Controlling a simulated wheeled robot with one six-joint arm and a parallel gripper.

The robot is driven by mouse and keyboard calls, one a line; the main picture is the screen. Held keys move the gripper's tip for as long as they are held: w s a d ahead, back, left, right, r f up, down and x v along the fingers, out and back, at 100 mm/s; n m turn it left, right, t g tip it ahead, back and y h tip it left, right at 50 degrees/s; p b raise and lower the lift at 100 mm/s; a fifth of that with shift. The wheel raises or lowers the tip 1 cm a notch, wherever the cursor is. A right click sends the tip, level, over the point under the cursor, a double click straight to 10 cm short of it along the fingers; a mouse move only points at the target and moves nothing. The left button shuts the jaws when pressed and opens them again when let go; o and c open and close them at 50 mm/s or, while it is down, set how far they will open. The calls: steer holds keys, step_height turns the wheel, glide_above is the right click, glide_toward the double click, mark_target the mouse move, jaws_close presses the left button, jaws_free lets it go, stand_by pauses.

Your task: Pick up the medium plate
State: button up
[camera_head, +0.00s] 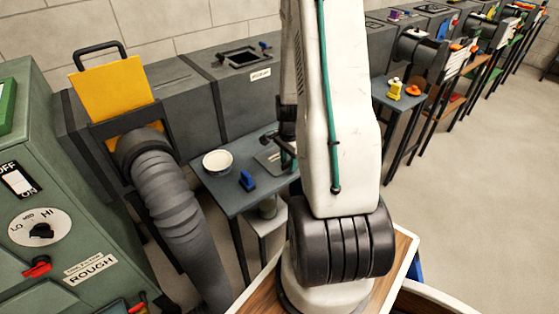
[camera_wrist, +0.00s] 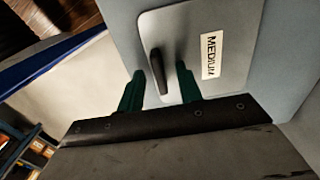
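The medium plate (camera_wrist: 205,32) is a flat grey plate with a white "MEDIUM" label and a dark upright handle (camera_wrist: 157,70). It lies on the blue-grey table (camera_head: 230,197), partly hidden behind my arm in the head view, where its left part (camera_head: 268,160) shows. My gripper (camera_wrist: 158,82) is open in the wrist view. Its two green fingers stand on either side of the handle's near end, with gaps visible. I cannot tell whether they are low enough to enclose the handle. In the head view the gripper is mostly hidden by my arm.
A white bowl (camera_head: 217,162) and a small blue object (camera_head: 247,181) stand left of the plate. A grey duct with an open top slot (camera_head: 245,57) runs behind the table. A ribbed hose (camera_head: 180,205) and a green control cabinet (camera_head: 75,220) stand at left.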

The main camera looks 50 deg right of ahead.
jaws_close()
stand_by(0.3)
